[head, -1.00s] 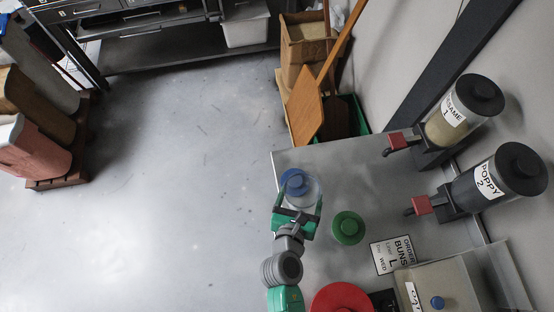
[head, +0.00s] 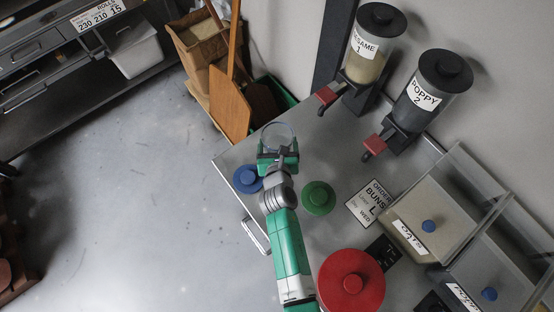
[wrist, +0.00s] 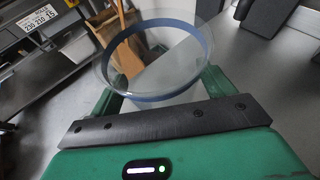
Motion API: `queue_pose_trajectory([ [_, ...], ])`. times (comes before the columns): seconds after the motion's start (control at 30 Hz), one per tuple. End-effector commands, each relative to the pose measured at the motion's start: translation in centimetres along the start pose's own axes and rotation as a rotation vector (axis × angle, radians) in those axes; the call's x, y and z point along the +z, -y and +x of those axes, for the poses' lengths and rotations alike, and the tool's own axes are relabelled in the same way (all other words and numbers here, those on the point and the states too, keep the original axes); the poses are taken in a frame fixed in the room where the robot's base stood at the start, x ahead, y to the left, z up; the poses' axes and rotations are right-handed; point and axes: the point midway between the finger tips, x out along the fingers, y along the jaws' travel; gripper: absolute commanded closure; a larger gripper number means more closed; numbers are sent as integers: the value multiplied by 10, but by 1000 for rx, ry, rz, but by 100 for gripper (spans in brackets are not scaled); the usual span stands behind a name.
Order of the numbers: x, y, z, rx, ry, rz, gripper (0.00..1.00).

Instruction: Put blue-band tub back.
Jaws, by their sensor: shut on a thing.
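The blue-band tub (head: 278,130) is a clear round tub with its mouth open. My gripper (head: 277,152) is shut on it, by the far edge of the metal table (head: 232,158) in the head view. In the wrist view the tub's blue band (wrist: 160,98) runs around just under the clear rim, between my green fingers. Its lower part is hidden by my gripper, and I cannot tell how high it is above the table. A blue lid (head: 248,179) with a knob lies on the table, left of my gripper.
A green lid (head: 318,197) and a red lid (head: 351,282) are right of my arm. An order card (head: 369,204), bins (head: 428,228) and the sesame (head: 368,45) and poppy (head: 430,95) dispensers stand further right. A wooden peel (head: 229,105) leans beyond the table.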

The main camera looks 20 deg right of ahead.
Motion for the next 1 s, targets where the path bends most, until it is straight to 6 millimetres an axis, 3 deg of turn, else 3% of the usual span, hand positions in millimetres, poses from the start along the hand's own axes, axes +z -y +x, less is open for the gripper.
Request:
queue_pose_trajectory([
  [0.2, -47, -4, 19, 1, -1, 0, 44],
  [0.3, -58, -5, 24, 0, -1, 0, 44],
  [0.5, -61, -5, 25, 0, -1, 1, 44],
  [0.73, -97, -8, 39, 1, -2, 0, 44],
  [1.0, -94, -7, 38, 0, -2, 1, 44],
])
